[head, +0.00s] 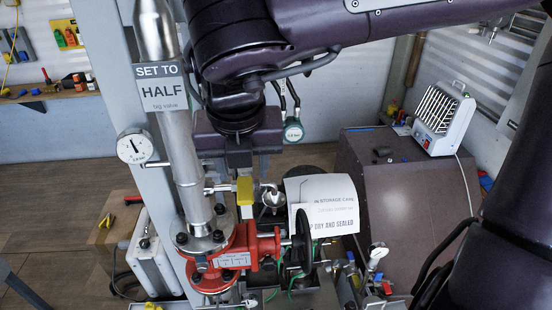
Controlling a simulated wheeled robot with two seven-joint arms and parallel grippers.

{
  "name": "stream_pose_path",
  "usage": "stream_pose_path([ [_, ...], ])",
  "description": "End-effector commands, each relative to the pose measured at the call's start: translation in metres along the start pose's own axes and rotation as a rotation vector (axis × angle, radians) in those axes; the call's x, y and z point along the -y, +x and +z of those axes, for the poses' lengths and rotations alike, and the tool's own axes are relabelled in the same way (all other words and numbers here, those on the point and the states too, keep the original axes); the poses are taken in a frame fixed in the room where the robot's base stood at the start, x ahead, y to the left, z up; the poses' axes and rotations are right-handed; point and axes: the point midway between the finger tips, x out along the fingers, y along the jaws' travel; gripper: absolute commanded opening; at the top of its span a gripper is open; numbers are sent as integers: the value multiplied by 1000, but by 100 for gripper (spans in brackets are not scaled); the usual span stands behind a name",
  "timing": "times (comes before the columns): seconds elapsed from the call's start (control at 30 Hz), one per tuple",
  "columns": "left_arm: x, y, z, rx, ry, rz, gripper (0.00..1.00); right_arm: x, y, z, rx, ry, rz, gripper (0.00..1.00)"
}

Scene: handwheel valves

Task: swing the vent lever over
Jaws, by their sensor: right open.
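A small side pipe leaves the thick grey upright pipe (187,165) to the right. It carries a yellow block-shaped handle (244,190), which looks like the vent lever, and a small silver funnel-like fitting at its end. My right gripper (239,163) hangs from the purple arm, pointing down, just above the yellow handle in the picture. It is open, though its fingers are dark and hard to make out. I cannot tell whether it touches the handle. My left gripper is not in view.
Below is a red valve body (235,252) with a dark handwheel (300,245) seen nearly edge-on. A sign (162,87) reads "SET TO HALF big valve". A gauge (134,148) sits left of the pipe. A paper label (325,207) and purple cabinet (405,185) stand to the right.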

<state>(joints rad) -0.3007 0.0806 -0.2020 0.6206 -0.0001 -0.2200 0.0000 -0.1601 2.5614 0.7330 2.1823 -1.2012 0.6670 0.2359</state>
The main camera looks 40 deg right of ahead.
Motion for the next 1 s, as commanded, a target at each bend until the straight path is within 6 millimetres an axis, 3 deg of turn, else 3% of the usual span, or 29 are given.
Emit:
stream_pose_path([
  [0.1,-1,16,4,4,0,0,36,0,20,-1,0,1,1,45],
  [0.6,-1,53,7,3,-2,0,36,-1,74,-1,-1,0,2,45],
  [1.0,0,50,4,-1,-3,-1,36,-1,70,1,1,0,3,45],
])
